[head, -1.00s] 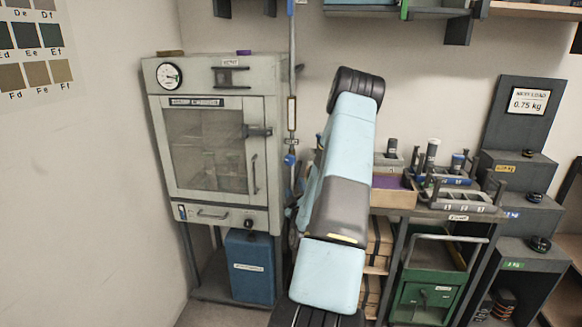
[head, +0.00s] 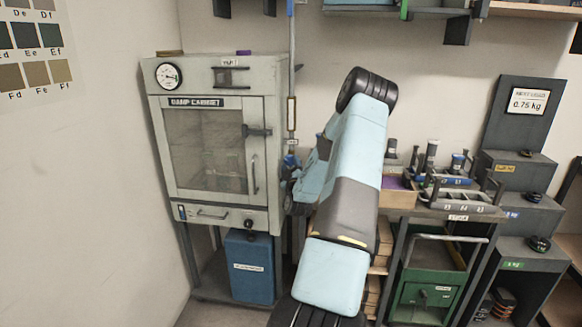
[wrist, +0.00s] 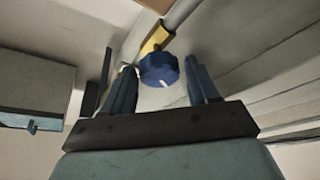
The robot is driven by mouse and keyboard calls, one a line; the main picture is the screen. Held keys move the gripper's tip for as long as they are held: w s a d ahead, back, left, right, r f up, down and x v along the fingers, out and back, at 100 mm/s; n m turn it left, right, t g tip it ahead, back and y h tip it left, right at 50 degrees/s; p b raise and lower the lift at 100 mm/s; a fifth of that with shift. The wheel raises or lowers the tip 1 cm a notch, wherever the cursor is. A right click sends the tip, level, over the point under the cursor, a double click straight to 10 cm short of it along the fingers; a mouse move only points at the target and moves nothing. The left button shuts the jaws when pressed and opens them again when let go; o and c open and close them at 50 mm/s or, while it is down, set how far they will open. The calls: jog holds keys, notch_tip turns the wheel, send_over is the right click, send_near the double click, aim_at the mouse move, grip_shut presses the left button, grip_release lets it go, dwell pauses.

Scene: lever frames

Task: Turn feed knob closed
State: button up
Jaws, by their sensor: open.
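The feed knob is a round blue knob (wrist: 160,70) with a white pointer mark, seen in the wrist view in front of a grey pipe. In the head view a small blue knob (head: 290,160) shows low on the vertical pipe (head: 291,70), right of the cabinet. My gripper (wrist: 160,66) is open. Its two fingers stand left and right of the knob, with gaps on both sides. I cannot tell how deep the knob sits between them. In the head view my arm hides much of the area around the gripper.
The damp cabinet (head: 215,150) with a gauge (head: 168,75) stands close left of the pipe. A blue container (head: 249,266) sits beneath it. A bench with a grey rack (head: 462,199) and a green unit (head: 428,285) are to the right. A yellow piece (wrist: 157,40) is behind the knob.

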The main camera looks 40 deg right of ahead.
jog(key=c, duration=0.8)
jog(key=shift+o, duration=0.2)
jog(key=shift+w, duration=0.1)
jog(key=shift+a+f+m+h, duration=0.15)
jog(key=shift+m+h, duration=0.15)
jog(key=shift+m, duration=0.5)
jog(key=shift+w+m+g+h, duration=0.1)
jog(key=shift+m+g+h, duration=0.3)
jog(key=shift+m, duration=0.75)
jog(key=shift+m+g+h, duration=0.1)
jog(key=shift+m+h, duration=0.5)
jog(key=shift+m, duration=0.55)
jog(key=o, duration=0.8)
jog(key=shift+c, duration=0.2)
